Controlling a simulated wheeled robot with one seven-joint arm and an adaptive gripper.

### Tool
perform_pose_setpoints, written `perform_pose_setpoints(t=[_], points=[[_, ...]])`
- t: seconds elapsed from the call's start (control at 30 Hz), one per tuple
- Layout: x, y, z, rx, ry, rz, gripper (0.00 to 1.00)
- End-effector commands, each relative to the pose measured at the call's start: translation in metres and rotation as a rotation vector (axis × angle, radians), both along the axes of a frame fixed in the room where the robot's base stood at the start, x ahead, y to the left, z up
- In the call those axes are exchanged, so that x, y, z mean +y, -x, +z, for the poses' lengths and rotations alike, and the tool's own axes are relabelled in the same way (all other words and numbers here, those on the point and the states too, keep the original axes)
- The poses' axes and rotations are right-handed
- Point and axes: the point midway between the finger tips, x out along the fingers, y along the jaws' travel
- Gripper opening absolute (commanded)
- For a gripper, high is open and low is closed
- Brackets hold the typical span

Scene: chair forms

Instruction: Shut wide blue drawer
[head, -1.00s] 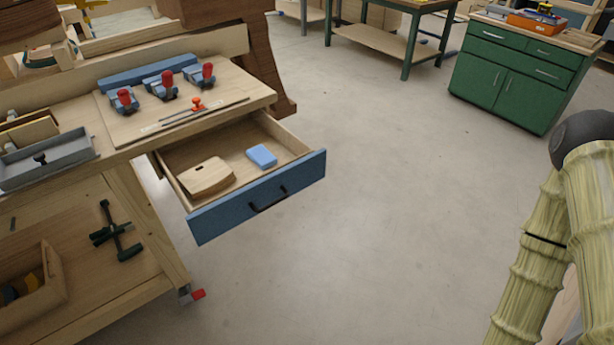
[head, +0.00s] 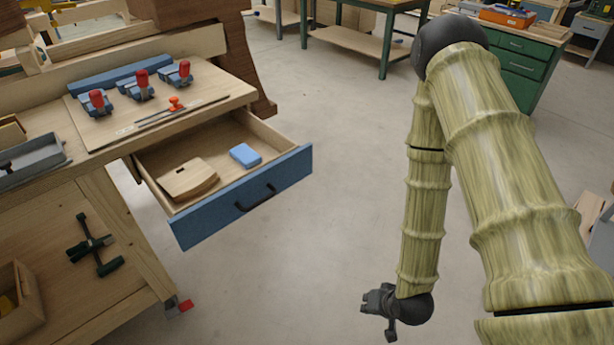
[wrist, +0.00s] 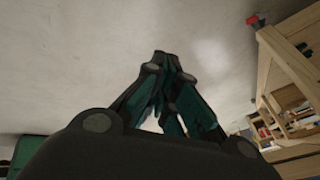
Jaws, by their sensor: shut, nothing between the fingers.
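The wide blue drawer (head: 232,205) stands pulled out from under the wooden workbench, with a dark bar handle (head: 256,198) on its blue front. A wooden block with a slot (head: 187,180) and a small blue block (head: 245,155) lie inside it. My gripper (head: 379,311) hangs low over the floor, to the right of the drawer front and nearer the camera, clear of it. In the wrist view my gripper's dark fingers (wrist: 168,75) are together with nothing between them. The drawer cannot be made out in the wrist view.
The workbench top (head: 215,98) carries red-handled clamps (head: 141,80) and a grey tray (head: 32,160). A lower shelf (head: 120,285) holds a dark green clamp (head: 95,245). A green cabinet (head: 520,70) stands at the back right. The floor between drawer and arm is clear.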

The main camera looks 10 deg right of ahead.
Motion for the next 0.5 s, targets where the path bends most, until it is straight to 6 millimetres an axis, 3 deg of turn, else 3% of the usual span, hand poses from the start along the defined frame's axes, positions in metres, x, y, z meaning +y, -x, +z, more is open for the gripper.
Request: perform_pose_setpoints(t=[0.03,0.2,0.33,0.5], points=[[0.002,-0.030,0.004,-0.077,-0.063,-0.045,0.00],[0.013,-0.109,0.056,-0.291,-0.334,-0.174,0.00],[0.021,-0.154,0.107,-0.416,-0.577,-0.235,0.00],[0.027,-0.185,0.173,-0.504,-0.877,-0.259,0.00]])
